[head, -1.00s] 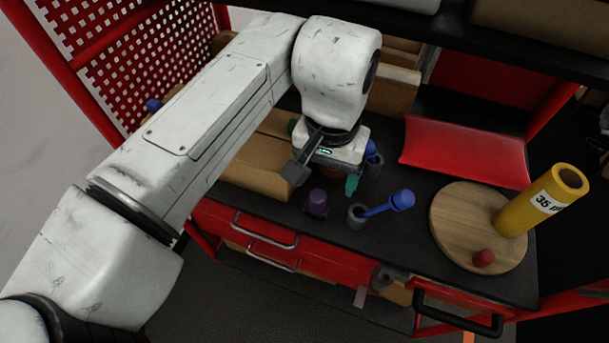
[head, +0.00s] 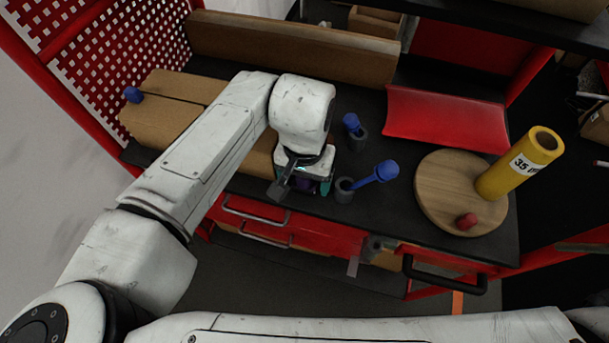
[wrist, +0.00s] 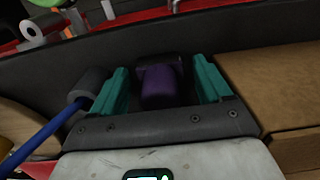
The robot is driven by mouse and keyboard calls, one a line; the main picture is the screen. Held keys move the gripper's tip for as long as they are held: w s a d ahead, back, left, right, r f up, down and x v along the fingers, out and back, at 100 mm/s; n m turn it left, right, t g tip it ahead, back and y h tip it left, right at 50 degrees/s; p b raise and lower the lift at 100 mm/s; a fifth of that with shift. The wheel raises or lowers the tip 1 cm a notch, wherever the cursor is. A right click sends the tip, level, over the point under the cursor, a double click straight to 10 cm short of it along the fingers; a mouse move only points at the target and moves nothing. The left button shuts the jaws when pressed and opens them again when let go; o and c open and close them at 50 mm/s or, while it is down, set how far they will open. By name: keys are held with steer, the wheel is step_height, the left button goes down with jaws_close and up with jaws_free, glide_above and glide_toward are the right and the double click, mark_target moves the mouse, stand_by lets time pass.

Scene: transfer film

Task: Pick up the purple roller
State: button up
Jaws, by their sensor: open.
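The purple roller (wrist: 160,86) stands between the two teal fingers of my gripper (wrist: 163,88) in the wrist view. Dark gaps show between the roller and each finger, so the jaws are open around it. A dark grey holder shows behind the roller's top. In the head view my gripper (head: 305,186) is low over the front of the black worktop, and the roller (head: 306,185) is mostly hidden beneath it.
Another blue piece (head: 352,122) stands behind. Cardboard boxes (head: 165,115) lie left. A round wooden board (head: 440,190) with a yellow tube (head: 520,165) is right.

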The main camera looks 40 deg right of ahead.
steer(key=shift+c, duration=0.3)
steer(key=c, duration=1.1)
steer(key=shift+r, duration=0.55)
steer(key=s+a+r+b, duration=0.2)
steer(key=s+a+r, duration=0.1)
steer(key=s+r, duration=0.8)
steer(key=s, duration=0.2)
steer(key=shift+s+r, duration=0.35)
steer(key=shift+r, duration=0.05)
steer(key=shift+a, duration=0.1)
